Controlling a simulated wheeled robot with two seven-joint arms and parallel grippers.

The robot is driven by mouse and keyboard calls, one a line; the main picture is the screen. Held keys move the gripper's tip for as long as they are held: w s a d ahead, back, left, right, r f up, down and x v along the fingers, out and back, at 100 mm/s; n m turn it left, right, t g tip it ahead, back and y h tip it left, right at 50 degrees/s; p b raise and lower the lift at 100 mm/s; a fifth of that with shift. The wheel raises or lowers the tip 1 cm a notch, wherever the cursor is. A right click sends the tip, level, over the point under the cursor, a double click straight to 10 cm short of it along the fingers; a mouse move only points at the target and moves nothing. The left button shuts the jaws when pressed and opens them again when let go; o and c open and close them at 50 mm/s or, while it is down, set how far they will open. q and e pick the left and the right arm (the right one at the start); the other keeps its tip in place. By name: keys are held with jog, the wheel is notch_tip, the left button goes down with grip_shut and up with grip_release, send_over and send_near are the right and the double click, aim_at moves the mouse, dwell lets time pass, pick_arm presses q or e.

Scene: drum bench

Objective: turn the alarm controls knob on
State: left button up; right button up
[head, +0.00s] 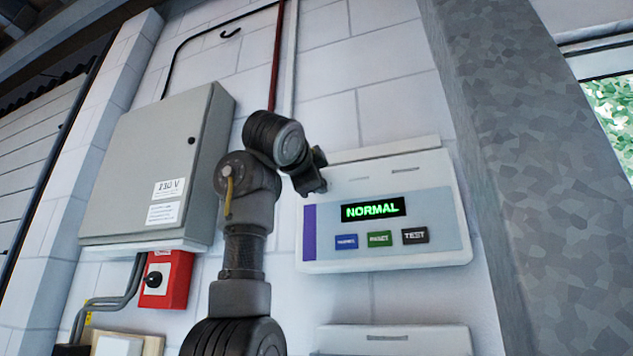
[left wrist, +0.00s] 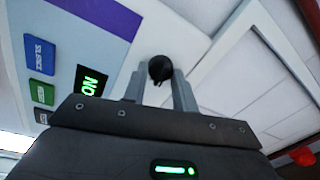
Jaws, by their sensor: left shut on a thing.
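The alarm panel (head: 385,258) is a white box on the wall with a lit green NORMAL display (head: 374,209). My left gripper (head: 317,180) is at the panel's upper left, and it hides the knob in the head view. In the left wrist view, the round black knob (left wrist: 160,68) sits on the white panel face, between the two grey fingers of my left gripper (left wrist: 160,84). The fingers are shut on it. The knob's pointer direction cannot be made out. My right gripper is not in view.
Below the display are a blue button (head: 346,241), a green button (head: 380,238) and a black TEST button (head: 415,236). A grey cabinet (head: 140,150) and a red switch box (head: 177,285) are to the left. A grey metal column (head: 530,170) stands at the right.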

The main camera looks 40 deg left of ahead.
pick_arm(q)
jog(key=shift+m, duration=0.5)
jog(key=o, duration=1)
jog(key=shift+a, duration=0.1)
jog(key=shift+c, duration=0.2)
jog(key=b+v, duration=0.5)
jog(key=v, duration=0.5)
jog(key=shift+s+b, duration=0.35)
jog(key=shift+f, duration=0.15)
